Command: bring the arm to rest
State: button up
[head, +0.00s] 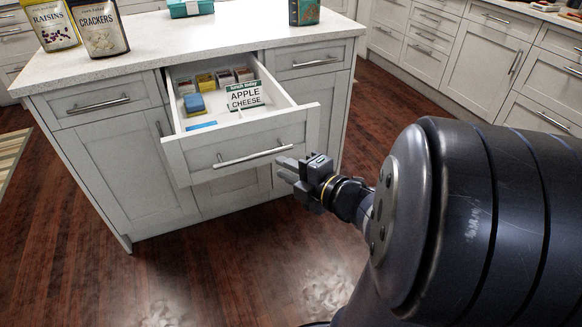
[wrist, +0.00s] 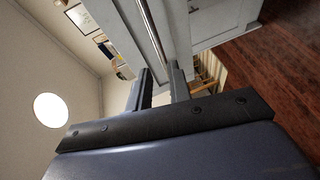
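My gripper (head: 284,170) is in front of the open drawer (head: 192,155), near the right end of its bar handle (head: 255,158) in the head view. Its two fingers stand apart, with nothing seen held between them. In the wrist view my gripper (wrist: 161,80) also shows two separated fingers pointing at the pale drawer front. Whether a finger touches the handle I cannot tell. My large dark arm fills the right of the head view.
The drawer juts out from the island and holds several small boxes and an "Apple Cheese" card (head: 245,95). Bags of raisins (head: 52,22) and crackers (head: 99,25) stand on the countertop (head: 160,45). The wooden floor (head: 230,260) in front is clear.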

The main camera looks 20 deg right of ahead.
aim_at(258, 156)
jog(key=shift+s+d+r, duration=0.1)
jog(key=shift+s+d, duration=0.05)
jog(key=shift+s, duration=0.35)
jog(key=shift+w, duration=0.15)
jog(key=b+x, duration=0.2)
jog(key=x, duration=0.8)
jog(key=shift+w, duration=0.35)
jog(key=shift+b, duration=0.3)
